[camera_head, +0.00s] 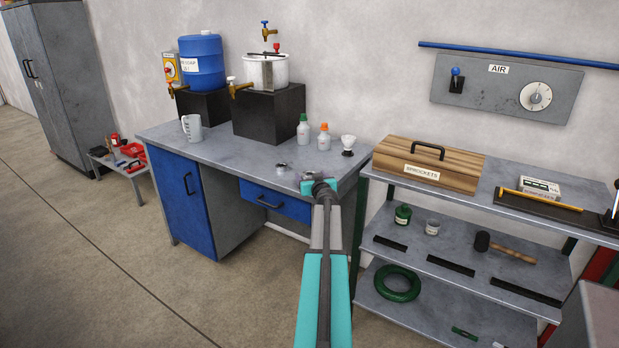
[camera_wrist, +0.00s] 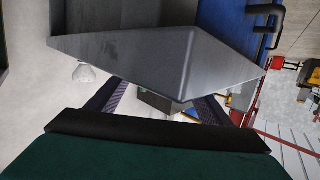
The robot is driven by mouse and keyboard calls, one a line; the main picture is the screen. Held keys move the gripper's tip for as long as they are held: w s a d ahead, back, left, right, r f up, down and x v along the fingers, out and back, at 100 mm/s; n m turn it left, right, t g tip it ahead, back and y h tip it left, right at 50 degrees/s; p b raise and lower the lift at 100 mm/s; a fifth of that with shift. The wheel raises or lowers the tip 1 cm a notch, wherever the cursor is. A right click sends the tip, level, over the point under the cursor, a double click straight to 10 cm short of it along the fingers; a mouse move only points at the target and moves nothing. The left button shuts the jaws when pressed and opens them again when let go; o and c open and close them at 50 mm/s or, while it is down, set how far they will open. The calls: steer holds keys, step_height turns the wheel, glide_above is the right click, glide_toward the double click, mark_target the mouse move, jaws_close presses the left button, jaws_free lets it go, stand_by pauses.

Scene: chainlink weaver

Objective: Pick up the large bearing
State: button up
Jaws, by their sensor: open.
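A small grey metal ring-like piece (camera_head: 281,168) lies on the grey workbench top (camera_head: 222,150), just left of my gripper (camera_head: 312,177) in the head view. It looks like a bearing, but it is too small to tell its size or whether it is the large one. My gripper is over the front right part of the bench and partly hidden by my arm. In the wrist view its two dark fingers (camera_wrist: 158,98) stand apart, with no held part visible between them. A grey slab with a corner fills the view beyond them. No bearing can be made out there.
A white funnel-like piece (camera_head: 348,145) and two bottles (camera_head: 303,132) stand behind my gripper. A jug (camera_head: 191,128), black blocks and a blue drum (camera_head: 202,62) are further left. A shelf rack (camera_head: 445,235) with a wooden box (camera_head: 430,165) stands right of the bench.

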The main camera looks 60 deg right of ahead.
mark_target(311, 177)
stand_by(0.3)
steer(key=c, duration=1.2)
steer(key=shift+r, duration=0.15)
steer(key=shift+r, duration=0.4)
step_height(311, 177, up, 3)
steer(key=shift+f, duration=0.2)
steer(key=s+a+b, duration=0.1)
steer(key=s+a, duration=0.1)
steer(key=s, duration=0.2)
steer(key=s+a+r+b, duration=0.1)
steer(key=s+a+b, duration=0.1)
steer(key=s, duration=0.3)
steer(key=s+a+b, duration=0.1)
steer(key=s+a, duration=0.2)
steer(key=s, duration=0.2)
steer(key=shift+a+r, duration=0.15)
steer(key=shift+a, duration=0.15)
